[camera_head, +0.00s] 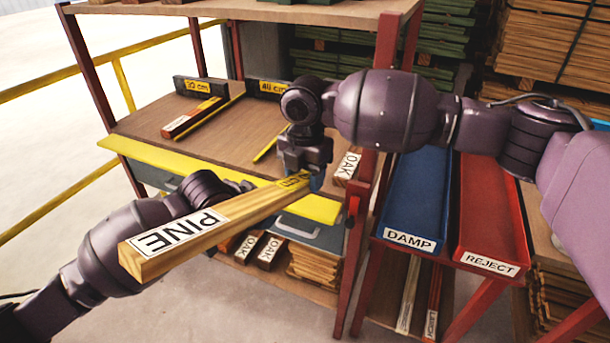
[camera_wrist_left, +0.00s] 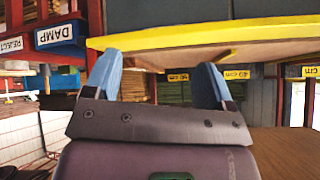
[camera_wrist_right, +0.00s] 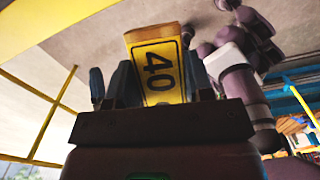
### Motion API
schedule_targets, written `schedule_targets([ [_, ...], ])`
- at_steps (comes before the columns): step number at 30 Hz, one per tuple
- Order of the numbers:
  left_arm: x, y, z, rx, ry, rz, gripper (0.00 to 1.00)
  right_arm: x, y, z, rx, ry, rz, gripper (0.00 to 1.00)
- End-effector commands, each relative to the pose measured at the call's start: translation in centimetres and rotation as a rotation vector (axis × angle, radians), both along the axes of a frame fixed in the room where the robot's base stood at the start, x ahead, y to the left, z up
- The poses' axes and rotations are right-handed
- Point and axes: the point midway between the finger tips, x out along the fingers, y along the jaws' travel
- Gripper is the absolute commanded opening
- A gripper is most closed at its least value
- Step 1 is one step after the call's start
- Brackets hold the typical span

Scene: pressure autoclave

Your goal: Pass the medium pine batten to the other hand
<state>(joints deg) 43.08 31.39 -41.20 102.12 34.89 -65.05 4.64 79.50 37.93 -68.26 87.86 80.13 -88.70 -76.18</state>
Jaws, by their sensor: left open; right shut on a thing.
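The pine batten (camera_head: 205,228) is a long light-wood bar with a PINE label near its near end. It slants from the lower left up to my right gripper (camera_head: 304,178). My right gripper is shut on its far end, by the yellow 40 label; the right wrist view shows that labelled end (camera_wrist_right: 158,68) between the fingers. My left gripper (camera_head: 240,186) is beside and behind the batten in the head view, partly hidden by it. In the left wrist view its blue fingers (camera_wrist_left: 158,82) are apart with nothing between them.
Behind is a wooden shelf (camera_head: 150,125) with a yellow front edge (camera_head: 160,162), length signs and a few battens. To the right are a blue DAMP tray (camera_head: 415,200) and a red REJECT tray (camera_head: 490,210). OAK pieces (camera_head: 268,250) lie on the lower shelf.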

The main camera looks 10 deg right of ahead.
Motion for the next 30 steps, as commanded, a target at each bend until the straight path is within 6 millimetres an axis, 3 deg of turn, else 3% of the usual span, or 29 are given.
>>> schedule_targets([
  [3,-2.1,0.3,-3.0,-0.083,0.007,0.034,0.77,0.0,0.0,0.1,0.001,-0.001,0.000,0.16],
  [14,-8.1,3.7,-9.6,-0.273,-0.021,0.201,0.77,0.0,0.0,0.1,0.001,-0.001,0.000,0.16],
  [23,-14.3,8.9,-14.3,-0.344,-0.071,0.397,0.77,0.0,0.0,0.1,0.001,-0.001,0.000,0.16],
  [30,-20.6,14.3,-17.3,-0.326,-0.120,0.567,0.77,0.0,0.0,0.1,0.001,-0.001,0.000,0.16],
])
